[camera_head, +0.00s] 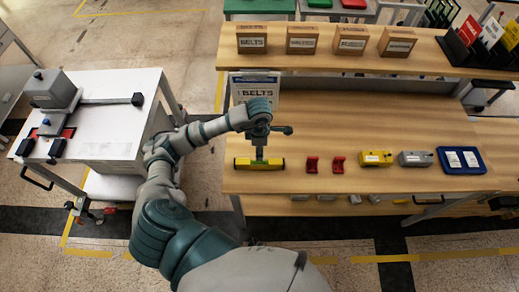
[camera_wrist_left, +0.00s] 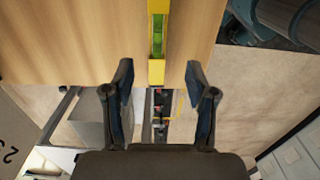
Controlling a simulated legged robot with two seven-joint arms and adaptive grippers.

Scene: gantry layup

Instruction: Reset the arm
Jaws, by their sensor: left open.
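My left arm reaches over the front left part of the wooden bench (camera_head: 330,125). My left gripper (camera_head: 260,151) points down above a yellow spirit level (camera_head: 273,164) lying near the bench's left front corner. In the left wrist view the two fingers of the gripper (camera_wrist_left: 160,75) are spread wide. The yellow level with its green vial (camera_wrist_left: 157,40) shows between and beyond the fingertips, and neither finger touches it. My right gripper is not in view.
Several cardboard boxes (camera_head: 252,39) stand on the raised shelf. A white cart (camera_head: 110,120) stands left of my arm.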

